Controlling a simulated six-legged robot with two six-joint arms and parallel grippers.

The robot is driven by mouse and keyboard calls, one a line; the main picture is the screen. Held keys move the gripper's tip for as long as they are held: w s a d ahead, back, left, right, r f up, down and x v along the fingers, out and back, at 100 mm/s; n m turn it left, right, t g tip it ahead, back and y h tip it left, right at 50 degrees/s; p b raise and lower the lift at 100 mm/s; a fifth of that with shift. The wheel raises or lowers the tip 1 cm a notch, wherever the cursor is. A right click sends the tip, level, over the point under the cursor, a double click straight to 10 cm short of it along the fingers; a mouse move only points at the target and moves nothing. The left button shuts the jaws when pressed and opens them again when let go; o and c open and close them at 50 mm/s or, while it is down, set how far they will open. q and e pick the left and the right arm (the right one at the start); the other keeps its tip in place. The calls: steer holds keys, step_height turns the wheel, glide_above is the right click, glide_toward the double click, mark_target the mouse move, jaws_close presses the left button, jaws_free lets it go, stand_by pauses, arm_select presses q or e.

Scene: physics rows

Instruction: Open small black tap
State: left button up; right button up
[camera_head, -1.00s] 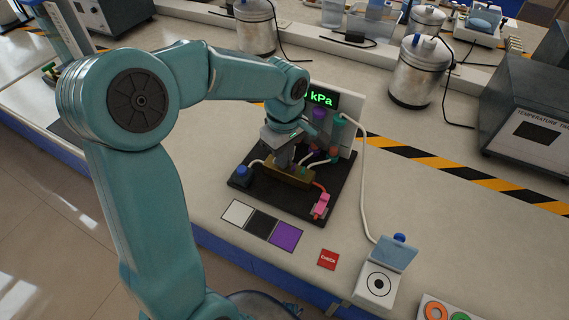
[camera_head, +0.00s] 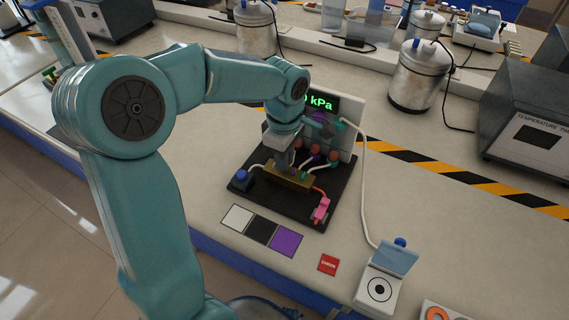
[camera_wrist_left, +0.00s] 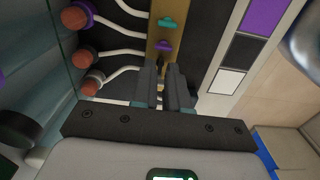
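A black board (camera_head: 318,205) carries a brass manifold (camera_head: 290,180) with small coloured taps. In the left wrist view, a teal tap (camera_wrist_left: 167,22) and a purple tap (camera_wrist_left: 163,46) stand in a row on the brass bar. A small dark piece (camera_wrist_left: 159,64), possibly the small black tap, shows just at my fingertips and is mostly hidden by them. My left gripper (camera_wrist_left: 166,72) has its fingers close together at the bar, with a narrow gap between them. I cannot tell whether they grip the dark piece. In the head view, my left gripper (camera_head: 282,166) points down onto the manifold.
A panel with a green kPa display (camera_head: 322,102) stands behind the manifold. White hoses, red-brown knobs and a pink clip (camera_head: 321,209) lie close around. White, black and purple squares (camera_head: 262,231), a red check button (camera_head: 328,264) and a white device (camera_head: 379,288) are in front.

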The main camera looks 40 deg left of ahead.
arm_select(q)
steer(key=shift+r+p, duration=2.2)
steer(key=shift+r, duration=0.9)
steer(key=shift+f, duration=0.1)
steer(key=shift+s, duration=0.1)
